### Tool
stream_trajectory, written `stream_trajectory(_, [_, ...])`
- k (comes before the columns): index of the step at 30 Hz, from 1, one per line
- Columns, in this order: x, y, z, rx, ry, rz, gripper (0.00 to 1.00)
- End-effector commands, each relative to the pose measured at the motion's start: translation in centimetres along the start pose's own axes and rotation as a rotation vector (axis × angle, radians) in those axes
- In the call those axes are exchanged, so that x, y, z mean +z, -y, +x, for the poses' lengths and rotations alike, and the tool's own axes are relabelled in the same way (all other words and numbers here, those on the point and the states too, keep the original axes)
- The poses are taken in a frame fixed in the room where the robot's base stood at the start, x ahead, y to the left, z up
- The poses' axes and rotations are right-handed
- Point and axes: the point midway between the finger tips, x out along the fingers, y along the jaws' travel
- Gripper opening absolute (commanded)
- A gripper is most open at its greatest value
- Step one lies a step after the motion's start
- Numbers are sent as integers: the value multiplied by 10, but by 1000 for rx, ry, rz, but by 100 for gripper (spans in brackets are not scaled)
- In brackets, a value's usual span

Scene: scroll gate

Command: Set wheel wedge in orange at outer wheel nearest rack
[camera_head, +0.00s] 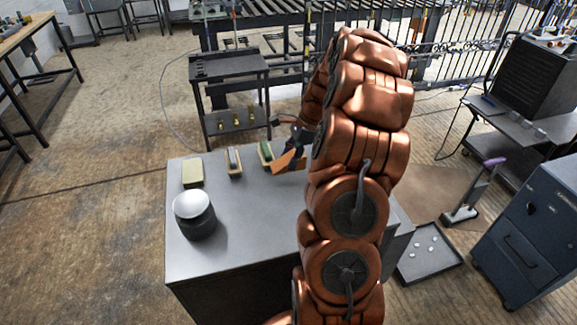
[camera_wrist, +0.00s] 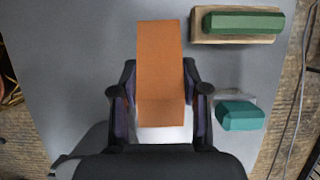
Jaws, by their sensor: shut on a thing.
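My gripper (camera_wrist: 159,92) is shut on an orange wedge (camera_wrist: 160,60), with a dark finger on each side of it. The wedge points away from my palm, over the grey tabletop; I cannot tell whether it touches the top. In the head view the wedge (camera_head: 290,161) shows beside my copper arm, near the far edge of the table (camera_head: 255,235). My gripper (camera_head: 299,138) is partly hidden there by the arm. I cannot make out the outer wheel in either view.
A green block on a wooden base (camera_wrist: 238,39) and a teal block (camera_wrist: 240,116) lie right of the wedge. A jar with a pale lid (camera_head: 194,216) and a yellowish block (camera_head: 193,172) stand on the table. A dark cart (camera_head: 229,65) and a scroll gate (camera_head: 460,45) are behind.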

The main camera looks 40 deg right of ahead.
Motion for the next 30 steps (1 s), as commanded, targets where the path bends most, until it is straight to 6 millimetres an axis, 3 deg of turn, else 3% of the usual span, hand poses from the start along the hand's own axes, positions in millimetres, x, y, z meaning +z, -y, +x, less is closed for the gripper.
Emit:
stream_trajectory(12, [-17,0,37,0,0,4,0])
stream_trajectory(23, [-19,0,40,-2,0,4,0])
stream_trajectory(24, [-19,0,40,-2,0,4,47])
stream_trajectory(30, [-19,0,40,-1,0,4,68])
